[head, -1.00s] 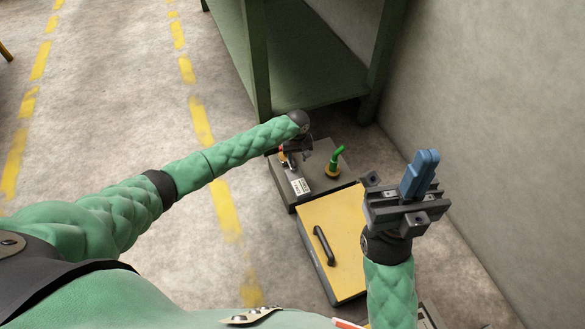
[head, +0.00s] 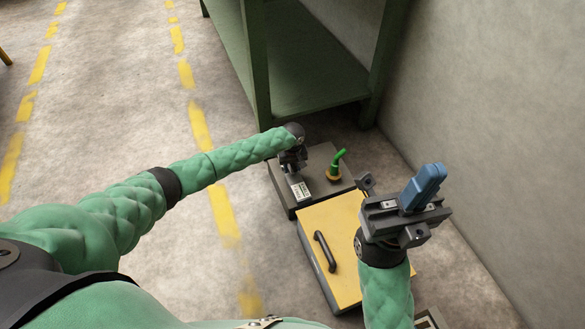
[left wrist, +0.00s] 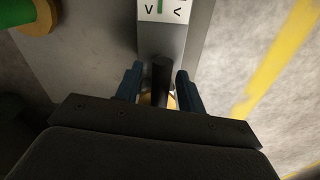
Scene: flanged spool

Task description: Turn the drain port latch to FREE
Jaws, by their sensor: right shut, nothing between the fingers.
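A grey box (head: 315,193) on the floor carries the latch. In the left wrist view a dark upright handle (left wrist: 163,75) stands beside a white label (left wrist: 163,10) with a green bar and dark marks. My left gripper (left wrist: 160,78) has its blue fingers on either side of this handle, with small gaps, so it is open around it. In the head view the left gripper (head: 293,164) is above the box's left side and hides the latch. My right gripper (head: 424,187) is shut and empty, up at the right. Which way the latch points is unclear.
A green bent lever (head: 338,160) on a yellow round base stands on the same box. A yellow panel (head: 337,235) with a black handle (head: 324,251) lies in front. A green shelf unit (head: 315,85) stands behind, a wall at the right. The left floor is clear.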

